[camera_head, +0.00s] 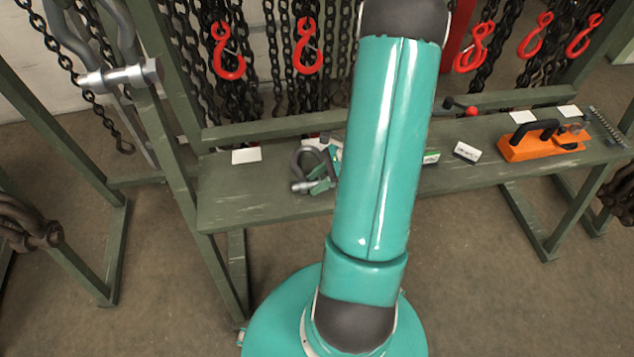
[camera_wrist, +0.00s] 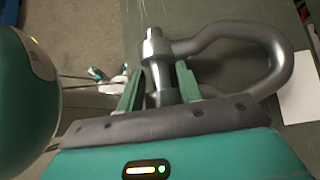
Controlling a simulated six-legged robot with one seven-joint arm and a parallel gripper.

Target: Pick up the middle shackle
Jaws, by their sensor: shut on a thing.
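A grey bow shackle (camera_head: 300,162) is at the left part of the green bench, beside my arm in the head view. In the wrist view the shackle (camera_wrist: 280,60) has its bow pointing right and its pin end at the left. My gripper (camera_wrist: 160,88) is shut on the pin end, with one teal finger on each side of it. In the head view my gripper (camera_head: 325,172) shows only partly, as my arm hides much of it. I cannot tell whether the shackle rests on the bench or is just above it.
The green bench (camera_head: 250,195) also bears white cards (camera_head: 246,156), an orange tool (camera_head: 540,143) and a small box (camera_head: 466,152). Chains with red hooks (camera_head: 228,55) hang behind it. A larger shackle (camera_head: 118,76) hangs at the upper left. The bench's front part is clear.

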